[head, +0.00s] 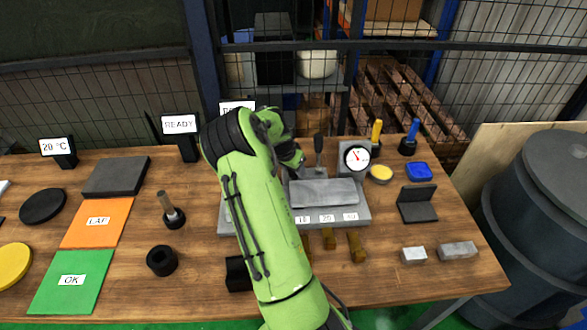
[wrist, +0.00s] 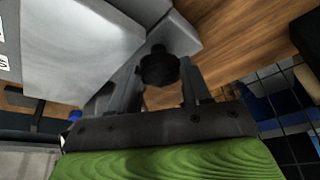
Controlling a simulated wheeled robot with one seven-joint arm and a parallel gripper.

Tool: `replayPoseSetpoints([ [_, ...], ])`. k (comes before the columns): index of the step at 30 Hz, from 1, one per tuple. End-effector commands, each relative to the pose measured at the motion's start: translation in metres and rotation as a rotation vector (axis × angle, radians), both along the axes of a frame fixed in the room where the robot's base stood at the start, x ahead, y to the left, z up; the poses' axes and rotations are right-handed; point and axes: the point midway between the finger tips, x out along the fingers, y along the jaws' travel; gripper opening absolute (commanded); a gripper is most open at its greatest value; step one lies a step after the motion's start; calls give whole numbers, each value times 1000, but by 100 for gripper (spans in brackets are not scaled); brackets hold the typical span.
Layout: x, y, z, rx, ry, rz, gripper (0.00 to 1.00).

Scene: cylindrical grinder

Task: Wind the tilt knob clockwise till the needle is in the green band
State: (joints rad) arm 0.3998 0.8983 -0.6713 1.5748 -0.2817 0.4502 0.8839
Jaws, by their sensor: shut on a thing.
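The tilt knob (wrist: 158,66) is small and black with a lobed rim; in the wrist view it sits between the two fingers of my gripper (wrist: 161,80), which is shut on it. My green arm hides the knob in the head view. The grinder fixture (head: 325,192) is a grey block on a plate with number labels on its front. The dial gauge (head: 357,156) stands at its right end, with a white face. Its needle is too small to read surely against any green band.
My arm crosses the middle of the wooden table (head: 200,235). Yellow (head: 377,132) and blue (head: 412,137) handled tools stand behind the gauge. Brass pieces (head: 356,245) lie in front of the fixture. A black angle block (head: 417,204) stands right. Orange and green mats lie left.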

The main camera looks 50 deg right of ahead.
Motion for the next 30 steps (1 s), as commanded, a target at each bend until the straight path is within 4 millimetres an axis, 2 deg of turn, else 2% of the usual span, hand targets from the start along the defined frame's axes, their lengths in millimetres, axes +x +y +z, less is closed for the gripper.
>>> replayPoseSetpoints([
  [7,1,1,0,2,-1,0,18],
  [8,1,1,0,2,-1,2,52],
  [12,0,1,0,2,0,1,74],
  [25,-2,0,-1,2,5,3,74],
  [30,-6,-2,-1,1,8,158,74],
])
